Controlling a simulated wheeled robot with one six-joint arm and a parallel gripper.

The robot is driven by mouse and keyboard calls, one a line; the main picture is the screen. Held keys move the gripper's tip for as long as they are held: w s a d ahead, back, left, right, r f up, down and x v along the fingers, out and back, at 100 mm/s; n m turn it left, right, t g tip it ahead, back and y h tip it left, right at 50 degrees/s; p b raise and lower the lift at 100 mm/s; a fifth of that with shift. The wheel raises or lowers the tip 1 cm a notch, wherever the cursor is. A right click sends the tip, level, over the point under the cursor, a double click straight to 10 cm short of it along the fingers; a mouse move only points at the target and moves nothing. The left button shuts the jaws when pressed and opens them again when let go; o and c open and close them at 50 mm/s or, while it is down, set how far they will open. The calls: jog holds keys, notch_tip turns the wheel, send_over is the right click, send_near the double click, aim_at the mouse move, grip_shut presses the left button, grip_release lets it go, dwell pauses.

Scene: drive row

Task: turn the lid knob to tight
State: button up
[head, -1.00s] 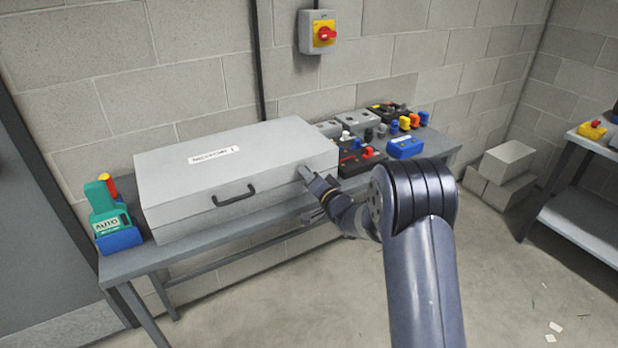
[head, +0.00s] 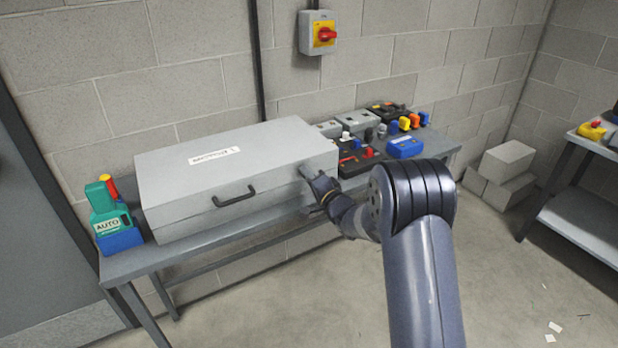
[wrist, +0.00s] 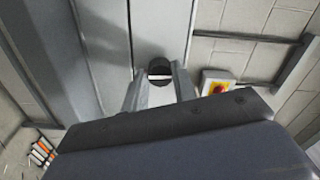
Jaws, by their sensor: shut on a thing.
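My gripper (wrist: 159,88) is shut on the knob, one finger on each side. In the head view my gripper (head: 308,177) is at the case's right end, and the knob is hidden there. I cannot read any tight mark.
A green and blue device marked AUTO (head: 108,215) stands left of the case on the bench (head: 150,262). Several small boxes and a blue box (head: 405,147) stand to the right. A red switch (head: 326,35) is on the wall. Grey blocks (head: 507,160) lie on the floor.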

jog(key=o, duration=1)
jog(key=b+v, duration=0.1)
jog(key=v, duration=0.9)
jog(key=shift+s+d+b, duration=0.3)
jog(key=shift+b, duration=0.05)
jog(key=shift+w+a, duration=0.1)
jog(key=p+x, duration=0.1)
jog(key=x, duration=0.9)
jog(key=shift+w+a+p, duration=0.2)
jog(key=shift+w+p, duration=0.05)
jog(key=shift+p, duration=0.1)
